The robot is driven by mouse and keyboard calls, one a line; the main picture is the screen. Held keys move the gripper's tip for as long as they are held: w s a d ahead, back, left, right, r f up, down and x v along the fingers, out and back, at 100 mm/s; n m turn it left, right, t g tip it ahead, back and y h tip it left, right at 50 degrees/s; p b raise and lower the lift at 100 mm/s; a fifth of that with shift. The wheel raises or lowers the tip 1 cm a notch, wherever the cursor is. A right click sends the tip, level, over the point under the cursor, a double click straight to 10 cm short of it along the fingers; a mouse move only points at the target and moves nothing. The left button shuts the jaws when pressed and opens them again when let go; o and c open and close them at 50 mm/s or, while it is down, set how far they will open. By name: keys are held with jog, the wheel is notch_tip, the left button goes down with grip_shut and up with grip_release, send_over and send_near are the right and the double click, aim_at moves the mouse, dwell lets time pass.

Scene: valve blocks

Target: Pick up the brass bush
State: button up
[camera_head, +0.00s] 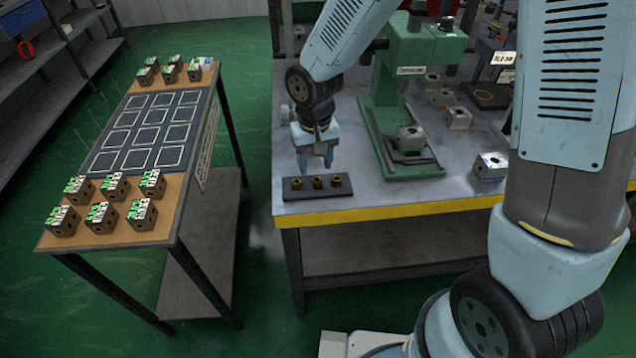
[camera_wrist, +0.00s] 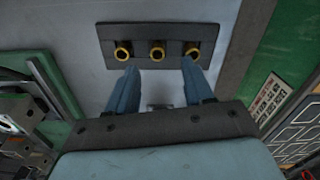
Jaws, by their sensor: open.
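Three brass bushes stand in a row in a dark holder (camera_head: 330,194) near the front left corner of the grey workbench. In the head view they are the left bush (camera_head: 296,184), the middle bush (camera_head: 317,182) and the right bush (camera_head: 337,180). The wrist view shows them as gold rings in the holder (camera_wrist: 112,34): one at left (camera_wrist: 123,53), one in the middle (camera_wrist: 157,53) and one at right (camera_wrist: 192,51). My gripper (camera_head: 316,166) points down just behind and above the holder. Its blue fingers (camera_wrist: 160,80) are apart, with nothing between them.
A green press (camera_head: 415,60) stands on the workbench right of my gripper. Metal blocks (camera_head: 490,167) lie further right. A separate table at left carries several valve blocks (camera_head: 115,186) and a dark board with outlined squares (camera_head: 150,128). Bare bench lies around the holder.

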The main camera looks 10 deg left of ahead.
aim_at(317, 179)
jog(key=shift+d+f, duration=0.15)
jog(key=shift+f, duration=2.55)
jog(key=shift+w, duration=0.1)
grip_shut()
